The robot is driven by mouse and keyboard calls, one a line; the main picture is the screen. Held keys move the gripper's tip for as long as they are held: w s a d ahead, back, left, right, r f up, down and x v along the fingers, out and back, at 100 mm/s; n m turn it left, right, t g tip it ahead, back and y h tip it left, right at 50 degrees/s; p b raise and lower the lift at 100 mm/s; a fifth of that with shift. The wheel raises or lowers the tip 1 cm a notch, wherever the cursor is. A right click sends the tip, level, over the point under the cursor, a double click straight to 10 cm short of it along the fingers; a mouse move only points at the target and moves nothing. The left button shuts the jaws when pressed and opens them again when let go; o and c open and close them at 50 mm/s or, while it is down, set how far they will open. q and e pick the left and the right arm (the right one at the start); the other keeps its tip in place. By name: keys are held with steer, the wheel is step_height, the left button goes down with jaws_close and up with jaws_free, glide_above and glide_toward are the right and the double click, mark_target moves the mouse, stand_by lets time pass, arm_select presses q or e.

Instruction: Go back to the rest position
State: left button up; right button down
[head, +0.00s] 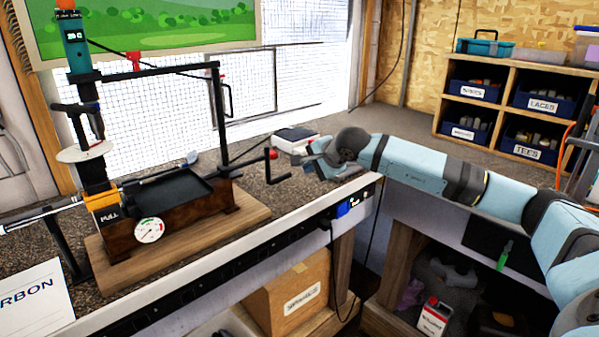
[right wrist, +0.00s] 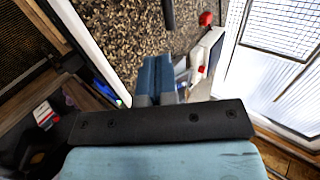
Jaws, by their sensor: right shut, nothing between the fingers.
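My right gripper (head: 308,160) is at the end of the pale blue arm that comes in from the right, over the bench top near its inner corner. In the right wrist view its two blue fingers (right wrist: 157,78) are together, with nothing between them. In the head view the gripper is near the red-tipped handle (head: 272,154) of the regrip station, to the right of it and apart from it. My left gripper is in neither view.
The regrip station (head: 180,190) with its black frame, tray and gauge (head: 149,230) stands on a wooden base at left. A white box (head: 296,134) lies behind my right gripper. A shelf with labelled bins (head: 535,105) stands at back right. A cardboard box (head: 290,295) is under the bench.

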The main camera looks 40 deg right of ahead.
steer(key=shift+v, duration=1.15)
